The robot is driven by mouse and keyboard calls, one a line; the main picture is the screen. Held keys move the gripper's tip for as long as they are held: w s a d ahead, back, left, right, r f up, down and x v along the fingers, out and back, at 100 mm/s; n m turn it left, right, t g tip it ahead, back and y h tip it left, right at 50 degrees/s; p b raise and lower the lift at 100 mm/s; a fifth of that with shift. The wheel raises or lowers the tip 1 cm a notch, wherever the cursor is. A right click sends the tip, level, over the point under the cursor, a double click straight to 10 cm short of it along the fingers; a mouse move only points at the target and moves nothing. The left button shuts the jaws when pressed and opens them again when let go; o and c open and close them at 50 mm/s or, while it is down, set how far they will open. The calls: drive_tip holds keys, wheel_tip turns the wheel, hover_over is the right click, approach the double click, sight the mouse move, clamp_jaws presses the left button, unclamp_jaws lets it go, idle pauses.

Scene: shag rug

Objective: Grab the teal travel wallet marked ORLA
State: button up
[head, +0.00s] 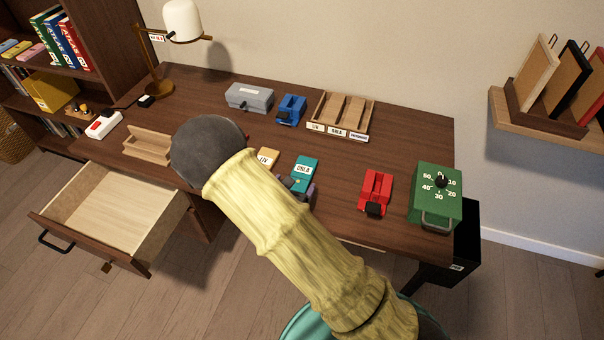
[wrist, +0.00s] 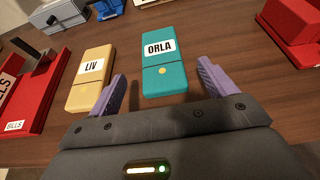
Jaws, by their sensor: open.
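The teal travel wallet marked ORLA (wrist: 163,72) lies flat on the desk with its white label facing up. In the head view the teal wallet (head: 304,171) shows past my arm, partly covered. My gripper (wrist: 160,92) is open, with its purple fingers apart and nothing between them at the tips but desk and the wallet's near end. The fingertips reach to about either side of the wallet's near end; I cannot tell the height gap. A yellow wallet marked LIV (wrist: 91,78) lies just left of it, close to the left finger. In the head view my arm hides most of the gripper.
A red tray marked BILLS (wrist: 30,95) stands left. A red tape dispenser (head: 376,190) and green timer box (head: 436,195) stand right. A wooden sorter (head: 345,97) with name labels, a blue device (head: 291,108) and a grey box (head: 248,97) are behind. An open drawer (head: 150,235) juts out left.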

sight(302, 174)
drive_tip(key=shift+w+d+f, duration=0.2)
drive_tip(key=shift+w+f, duration=0.05)
drive_tip(key=shift+w, duration=0.25)
drive_tip(key=shift+x, duration=2.65)
drive_tip(key=shift+r, duration=0.1)
drive_tip(key=c, duration=1.1)
drive_tip(key=shift+r, duration=0.1)
wheel_tip(302, 174, up, 10)
drive_tip(key=shift+f+p, duration=0.1)
drive_tip(key=shift+p, duration=0.3)
